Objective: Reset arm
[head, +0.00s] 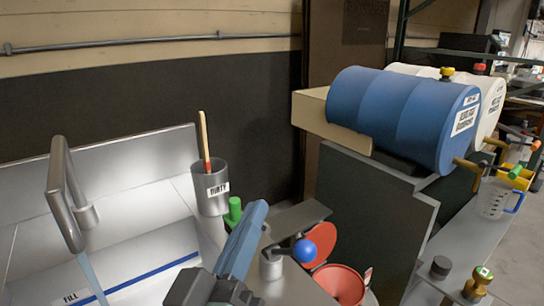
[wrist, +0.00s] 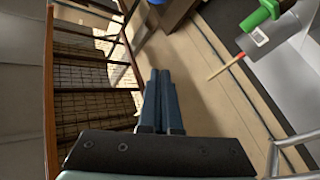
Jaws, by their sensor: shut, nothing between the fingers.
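My gripper (head: 258,208) rises from the bottom middle of the head view, its blue fingers pressed together and pointing up. In the wrist view the two fingers (wrist: 160,75) lie side by side, shut, with nothing between them. In the head view the gripper is in front of the counter, to the right of the sink and below the grey cup marked DIRTY (head: 211,196). The fingers hide part of the counter behind them. I cannot tell from the pictures whether they touch anything.
A wooden-handled tool (head: 204,140) stands in the cup, beside a green object (head: 234,211). The faucet (head: 62,190) is left; a red funnel (head: 340,284) and blue ball (head: 305,250) are right. A blue drum (head: 395,112) lies on a rack at right.

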